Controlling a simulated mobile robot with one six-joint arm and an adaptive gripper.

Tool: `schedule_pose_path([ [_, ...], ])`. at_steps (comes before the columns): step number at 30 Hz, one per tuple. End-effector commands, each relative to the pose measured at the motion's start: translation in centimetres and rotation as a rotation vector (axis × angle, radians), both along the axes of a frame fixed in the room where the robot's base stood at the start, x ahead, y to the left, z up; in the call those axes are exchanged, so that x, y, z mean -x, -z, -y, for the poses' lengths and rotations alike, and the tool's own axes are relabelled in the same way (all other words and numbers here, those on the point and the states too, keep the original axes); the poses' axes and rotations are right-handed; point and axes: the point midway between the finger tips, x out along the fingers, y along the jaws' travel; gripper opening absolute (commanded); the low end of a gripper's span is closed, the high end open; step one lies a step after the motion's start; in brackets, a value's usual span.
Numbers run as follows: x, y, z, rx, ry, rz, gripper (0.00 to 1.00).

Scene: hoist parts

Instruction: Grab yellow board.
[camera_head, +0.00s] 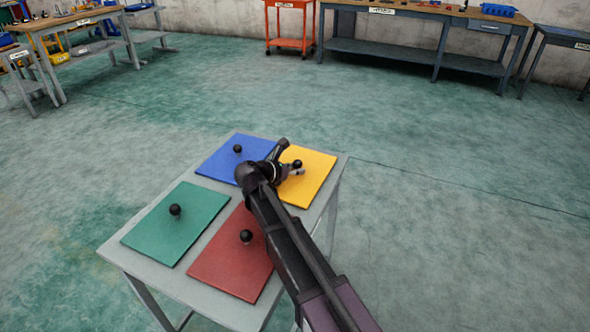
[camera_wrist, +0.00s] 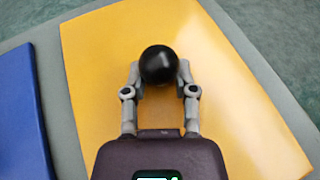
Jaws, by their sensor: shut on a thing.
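The yellow board (camera_head: 313,178) lies flat on the grey table at its right back corner, with a round black knob (camera_head: 297,163) standing on it. In the wrist view the yellow board (camera_wrist: 112,60) fills most of the picture. My gripper (camera_wrist: 158,75) has its two fingers closed on either side of the black ball knob (camera_wrist: 159,62). In the head view my gripper (camera_head: 295,169) reaches over the yellow board from the left, and my arm hides part of the board's left side. Any gap under the board cannot be seen.
A blue board (camera_head: 225,165), a green board (camera_head: 165,235) and a red board (camera_head: 225,262), each with a black knob, lie on the same grey table (camera_head: 130,262). My arm crosses over the red board's right edge. Workbenches (camera_head: 400,50) stand far back; the floor around is clear.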

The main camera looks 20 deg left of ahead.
Motion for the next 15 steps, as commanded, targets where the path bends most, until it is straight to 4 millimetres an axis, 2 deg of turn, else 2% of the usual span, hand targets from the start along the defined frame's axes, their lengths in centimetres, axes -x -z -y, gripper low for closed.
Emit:
schedule_pose_path([
  [15,0.0,-4.5,0.0,0.0,0.0,0.001,0.0],
])
